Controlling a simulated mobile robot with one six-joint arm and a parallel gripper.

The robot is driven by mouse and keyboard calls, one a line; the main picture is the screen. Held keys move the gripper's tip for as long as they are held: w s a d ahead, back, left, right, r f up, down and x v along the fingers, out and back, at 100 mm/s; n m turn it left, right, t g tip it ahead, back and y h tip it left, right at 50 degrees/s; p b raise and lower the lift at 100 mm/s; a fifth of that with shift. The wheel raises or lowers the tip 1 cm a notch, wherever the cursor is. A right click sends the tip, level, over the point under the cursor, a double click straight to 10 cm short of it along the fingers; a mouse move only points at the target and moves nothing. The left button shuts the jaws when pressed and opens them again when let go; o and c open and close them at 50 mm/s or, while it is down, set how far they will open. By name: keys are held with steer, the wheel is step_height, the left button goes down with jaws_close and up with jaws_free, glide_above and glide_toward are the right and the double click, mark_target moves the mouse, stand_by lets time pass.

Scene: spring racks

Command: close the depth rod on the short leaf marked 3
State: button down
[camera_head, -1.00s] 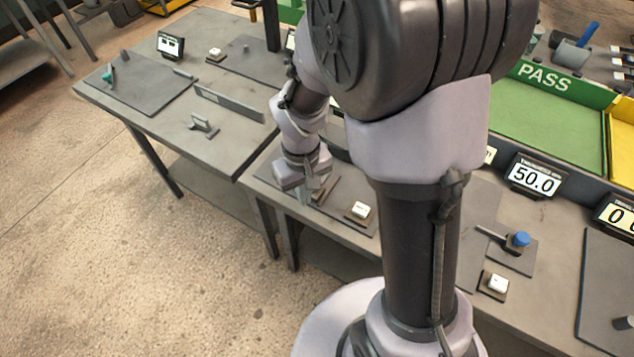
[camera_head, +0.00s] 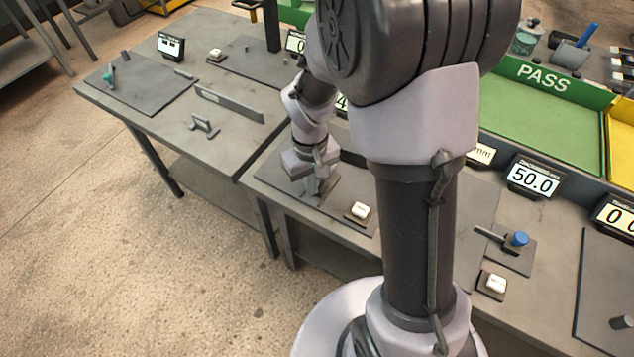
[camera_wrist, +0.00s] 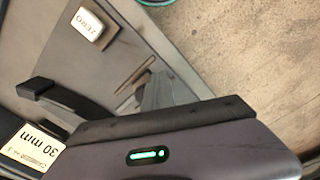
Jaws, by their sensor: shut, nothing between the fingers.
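In the head view, my gripper (camera_head: 318,188) points down over a dark plate (camera_head: 268,172) on the near bench, left of a white button. In the wrist view, my gripper (camera_wrist: 160,92) shows as a grey tip beyond its dark housing, shut and empty. Thin pale strips (camera_wrist: 134,82), possibly part of the leaf or depth rod, lie close beside the tip; I cannot tell whether they touch. A dark block on a stem (camera_wrist: 36,88) stands farther left. I cannot read a mark 3, and my gripper hides part of the plate.
A white ZERO button (camera_wrist: 90,24) sits near the plate; it also shows in the head view (camera_head: 360,210). A 30 mm label (camera_wrist: 38,148) is at the wrist view's lower left. A 50.0 display (camera_head: 532,180) stands right. Open floor lies in front.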

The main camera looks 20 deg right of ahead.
steer(key=shift+w+d, duration=0.6)
steer(key=shift+d, duration=0.25)
stand_by(0.5)
stand_by(0.4)
step_height(320, 180, up, 7)
steer(key=p, duration=0.6)
steer(key=shift+a+r, duration=0.1)
stand_by(0.3)
